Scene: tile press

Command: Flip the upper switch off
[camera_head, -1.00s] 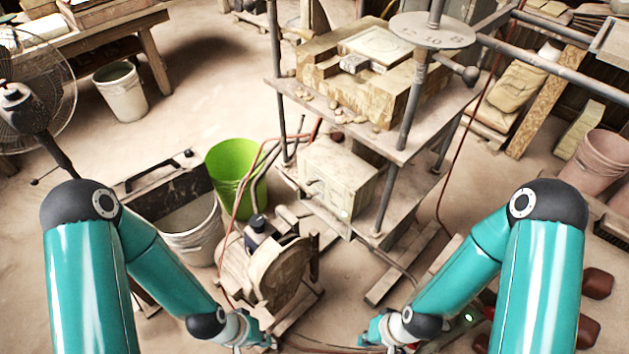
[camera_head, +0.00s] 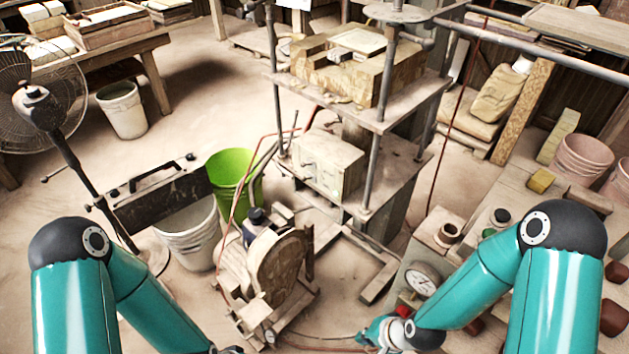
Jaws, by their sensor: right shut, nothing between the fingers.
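I cannot make out an upper switch in this view. A dusty box (camera_head: 326,163) stands on the lower shelf of the press, with small details on its front too small to tell. My right gripper (camera_head: 368,334) is low in the picture, right of the rounded machine, and is shut and empty. It is left of a bench panel with a round gauge (camera_head: 422,281); a small red part (camera_head: 403,310) shows between the gauge and my right wrist. My left arm runs off the bottom edge, and its gripper fingers are out of the picture.
The press frame (camera_head: 400,120) stands in the middle. A rounded machine (camera_head: 278,268) sits on the floor before it. A green bucket (camera_head: 228,172) and a white bucket (camera_head: 190,238) are to the left. A fan (camera_head: 35,105) stands far left. Open floor lies behind the buckets.

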